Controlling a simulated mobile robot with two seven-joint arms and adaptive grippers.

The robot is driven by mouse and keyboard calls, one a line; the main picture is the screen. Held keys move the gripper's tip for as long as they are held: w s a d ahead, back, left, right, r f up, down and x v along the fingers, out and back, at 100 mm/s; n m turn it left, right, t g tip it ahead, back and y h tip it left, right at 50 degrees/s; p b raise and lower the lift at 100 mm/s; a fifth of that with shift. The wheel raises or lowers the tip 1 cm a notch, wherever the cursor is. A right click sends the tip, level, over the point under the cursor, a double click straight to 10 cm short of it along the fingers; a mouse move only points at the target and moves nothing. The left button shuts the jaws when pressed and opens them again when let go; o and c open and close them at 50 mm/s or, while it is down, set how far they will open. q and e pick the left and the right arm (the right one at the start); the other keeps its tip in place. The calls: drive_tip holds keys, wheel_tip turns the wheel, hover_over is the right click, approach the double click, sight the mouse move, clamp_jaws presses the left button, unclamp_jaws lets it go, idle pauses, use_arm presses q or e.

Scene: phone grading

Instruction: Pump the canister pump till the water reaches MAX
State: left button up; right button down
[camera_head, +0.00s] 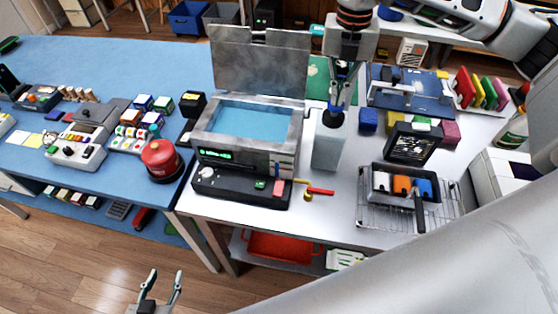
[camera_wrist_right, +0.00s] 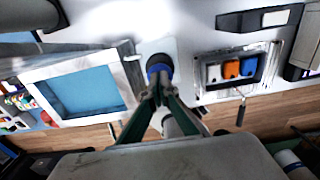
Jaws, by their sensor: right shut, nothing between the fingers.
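A white canister pump (camera_head: 329,147) with a dark blue top stands upright just right of the open metal bath. The top shows in the right wrist view as a dark and blue round cap (camera_wrist_right: 158,64). My right gripper (camera_head: 338,103) points down over this top, fingers together with nothing between them. Its tips are at or just above the cap; I cannot tell whether they touch. The bath (camera_head: 205,140) holds blue water (camera_head: 246,122), also seen in the right wrist view (camera_wrist_right: 85,92). No MAX mark is readable. My left gripper (camera_head: 162,288) is open and empty, low over the floor.
The bath's grey lid (camera_head: 258,62) stands raised behind it. A red round container (camera_head: 160,160) is on the blue table. A wire basket (camera_head: 375,213) with coloured blocks, a small framed device (camera_head: 412,143) and a blue stand crowd the right. Red and yellow pieces lie before the pump.

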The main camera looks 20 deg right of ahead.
drive_tip(key=shift+r+p, duration=1.45)
drive_tip(key=shift+r, duration=1.55)
